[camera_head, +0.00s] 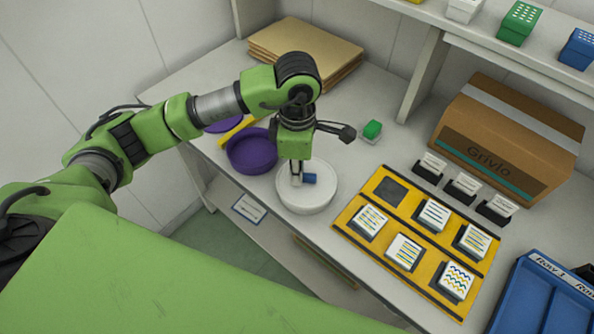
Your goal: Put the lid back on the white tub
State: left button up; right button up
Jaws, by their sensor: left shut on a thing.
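The white tub (304,206) stands near the front edge of the shelf worktop, below my left gripper. A pale round top that looks like its lid (324,188) is over the tub, with a small blue piece (309,178) near its middle. My left gripper (297,178) points down at this blue piece and is shut on what looks like the lid's handle. The fingers hide part of the lid. I cannot tell whether the lid rests fully on the rim. My right gripper is not in view.
A purple open tub (252,152) stands close at left, with a purple disc (223,126) and a yellow piece (237,130) behind. A yellow tray (351,218) with several labelled blocks lies at right. A cardboard box (505,140) and a green-topped item (372,130) stand behind.

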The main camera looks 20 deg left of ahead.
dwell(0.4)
pick_arm(q)
jog(key=o, duration=0.7)
jog(key=shift+o, duration=0.2)
jog(key=o, duration=0.5)
jog(key=shift+c, duration=0.2)
jog(key=shift+r, duration=0.1)
jog(key=shift+r+p, duration=1.65)
jog(key=shift+r, duration=1.75)
